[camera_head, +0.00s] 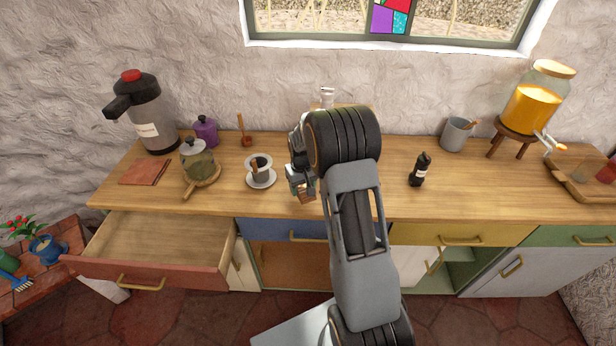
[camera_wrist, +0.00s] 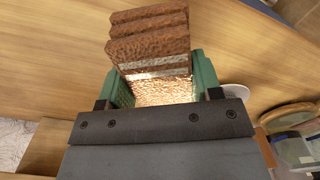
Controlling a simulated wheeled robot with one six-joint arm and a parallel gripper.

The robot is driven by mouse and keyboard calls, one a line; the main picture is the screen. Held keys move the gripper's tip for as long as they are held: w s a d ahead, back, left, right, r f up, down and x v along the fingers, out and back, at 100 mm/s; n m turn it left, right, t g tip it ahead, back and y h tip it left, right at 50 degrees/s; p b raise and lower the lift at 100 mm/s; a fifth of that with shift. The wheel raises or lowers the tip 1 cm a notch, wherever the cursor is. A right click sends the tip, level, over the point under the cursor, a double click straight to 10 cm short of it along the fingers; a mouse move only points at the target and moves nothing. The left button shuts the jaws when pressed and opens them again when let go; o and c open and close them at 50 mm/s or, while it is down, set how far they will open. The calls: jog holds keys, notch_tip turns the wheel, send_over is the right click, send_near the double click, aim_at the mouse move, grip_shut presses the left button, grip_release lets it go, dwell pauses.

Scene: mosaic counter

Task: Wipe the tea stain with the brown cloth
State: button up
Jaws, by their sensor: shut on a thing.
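My gripper (camera_head: 301,181) is above the middle of the wooden counter, near its front edge. It is shut on the brown cloth (camera_wrist: 150,45), a thick folded stack with a pale stripe, held between the green fingers in the wrist view. A small part of the cloth (camera_head: 307,196) shows below the fingers in the head view. I cannot tell whether it touches the counter. I see no tea stain in either view; my arm hides part of the counter.
A cup on a white saucer (camera_head: 262,183) stands left of my gripper, with a glass teapot (camera_head: 197,161) farther left. A black bottle (camera_head: 420,170) stands to the right. An open drawer (camera_head: 150,250) sticks out at the front left. Counter right of the bottle (camera_head: 470,190) is clear.

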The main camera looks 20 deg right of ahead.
jog(key=shift+r+p, duration=0.8)
jog(key=shift+r, duration=0.8)
jog(key=shift+f, duration=0.1)
